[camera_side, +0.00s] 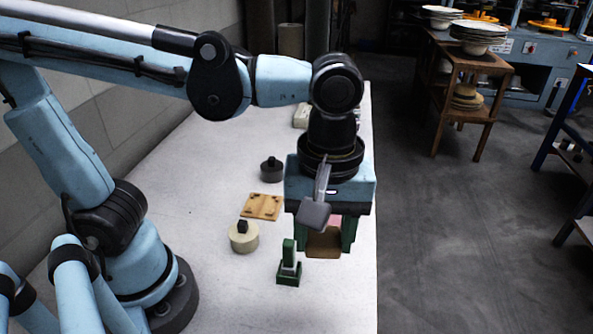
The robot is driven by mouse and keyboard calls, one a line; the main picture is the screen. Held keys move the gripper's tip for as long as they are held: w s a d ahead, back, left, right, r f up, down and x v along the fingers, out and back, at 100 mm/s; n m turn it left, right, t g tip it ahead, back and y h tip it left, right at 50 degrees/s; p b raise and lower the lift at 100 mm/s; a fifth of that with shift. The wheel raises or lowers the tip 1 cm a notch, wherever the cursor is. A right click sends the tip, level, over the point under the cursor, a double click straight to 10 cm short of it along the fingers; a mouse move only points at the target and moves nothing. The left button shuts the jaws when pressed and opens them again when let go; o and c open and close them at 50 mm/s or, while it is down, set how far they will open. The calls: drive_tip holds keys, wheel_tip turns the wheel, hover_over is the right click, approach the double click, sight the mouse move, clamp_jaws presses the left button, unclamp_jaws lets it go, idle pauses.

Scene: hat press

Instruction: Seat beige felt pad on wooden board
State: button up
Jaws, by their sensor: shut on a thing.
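My gripper (325,239), with two green fingers, is shut on a tan-brown flat piece (323,243). It holds the piece above the table, near the table's right edge. Part of the piece's top is hidden by the gripper, and a pinkish patch shows above it. I cannot tell whether this piece is the felt pad. A wooden board (262,207) with small dark marks near its corners lies flat on the table, left of my gripper. A beige round pad-like block (244,243) with a black knob stands in front of the board, apart from it.
A green stand with an upright post (288,272) is just left of and below my gripper. A dark round block with a knob (271,172) stands behind the board. The white table (215,300) is clear at front left. A wooden shelf (478,62) with hats is far off.

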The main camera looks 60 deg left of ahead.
drive_tip(key=w+a+n, duration=0.6)
drive_tip(key=a+n, duration=0.2)
drive_tip(key=a, duration=0.5)
drive_tip(key=n, duration=0.9)
hover_over(265, 205)
wheel_tip(265, 205, down, 6)
drive_tip(key=f, duration=0.1)
drive_tip(key=shift+f, duration=3.65)
drive_tip(key=shift+f, duration=0.4)
drive_tip(key=o, duration=1.1)
drive_tip(key=shift+r, duration=0.1)
